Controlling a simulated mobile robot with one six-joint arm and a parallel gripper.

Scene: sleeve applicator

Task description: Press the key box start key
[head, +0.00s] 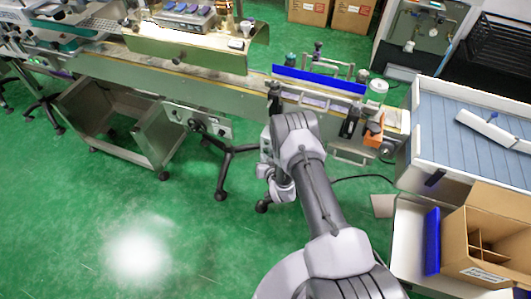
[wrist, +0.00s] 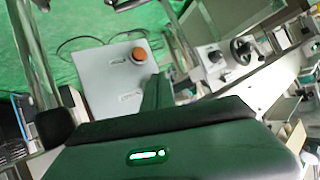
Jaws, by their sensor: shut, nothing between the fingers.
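A pale grey box (wrist: 110,82) with a round orange-red button (wrist: 139,55) on its face shows in the wrist view, upper left of centre. It has small slot-like marks; I cannot read any label or tell a start key for certain. My gripper (head: 278,184) is at the end of my arm in the head view, beside the conveyor's front side, its fingertips too small to make out. In the wrist view its dark body with a lit green mark fills the bottom. It is shut and holds nothing, and appears apart from the grey box.
A long conveyor (head: 215,82) runs across the back, with a blue guide bar (head: 318,80) at its right part. A panel with a black knob (head: 194,124) hangs below it. A metal cart (head: 117,125) stands at left. An open carton (head: 490,235) is at right. Green floor is free at lower left.

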